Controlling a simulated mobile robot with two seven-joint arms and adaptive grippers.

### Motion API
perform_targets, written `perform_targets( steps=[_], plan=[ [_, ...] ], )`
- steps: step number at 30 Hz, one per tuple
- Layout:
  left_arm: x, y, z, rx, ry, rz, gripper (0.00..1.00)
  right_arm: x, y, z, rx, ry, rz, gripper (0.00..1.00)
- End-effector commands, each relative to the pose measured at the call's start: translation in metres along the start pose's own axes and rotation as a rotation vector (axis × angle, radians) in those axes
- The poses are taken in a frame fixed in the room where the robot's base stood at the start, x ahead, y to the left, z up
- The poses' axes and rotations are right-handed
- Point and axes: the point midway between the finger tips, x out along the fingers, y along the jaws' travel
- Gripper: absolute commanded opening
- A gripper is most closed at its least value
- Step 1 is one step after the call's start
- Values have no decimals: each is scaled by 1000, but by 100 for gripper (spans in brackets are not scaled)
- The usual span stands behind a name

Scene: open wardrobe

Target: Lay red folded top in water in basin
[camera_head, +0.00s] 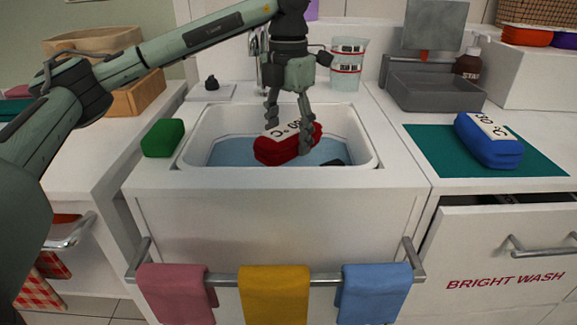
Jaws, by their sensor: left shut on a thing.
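The red folded top (272,149), with a white label on its upper side, is at the white basin (192,135) in the middle of the view. Blue water (225,153) shows in the basin around and behind the top. My left gripper (289,138) reaches down from above with its fingers on either side of the top and is shut on it. Whether the underside of the top touches the water cannot be told. A small dark thing (332,162) shows in the water at the right. My right gripper does not show.
A green block (163,138) sits left of the basin. A blue folded top (487,141) lies on a teal mat (430,147) at the right. Pink, yellow and blue cloths hang on the front rail (228,277). A clear beaker (346,66) stands behind the basin.

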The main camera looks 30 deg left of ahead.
Motion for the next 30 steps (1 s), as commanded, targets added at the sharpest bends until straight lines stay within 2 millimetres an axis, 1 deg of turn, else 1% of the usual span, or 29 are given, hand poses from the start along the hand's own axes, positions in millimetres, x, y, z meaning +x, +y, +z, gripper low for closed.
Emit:
perform_targets(
  steps=[1,3,10,16,18,28,29,30],
  plan=[
    [9,0,-1,0,2,0,30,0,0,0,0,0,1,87],
    [18,0,0,1,1,1,30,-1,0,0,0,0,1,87],
    [35,0,0,1,1,0,30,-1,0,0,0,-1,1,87],
    [64,0,0,0,1,1,30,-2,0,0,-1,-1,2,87],
    [67,0,0,1,-1,0,30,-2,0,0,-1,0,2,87],
    [70,0,0,1,-1,0,30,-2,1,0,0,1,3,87],
    [69,0,0,1,-1,0,64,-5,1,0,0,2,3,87],
    [69,0,0,1,-1,0,69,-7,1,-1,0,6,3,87]
  ],
)
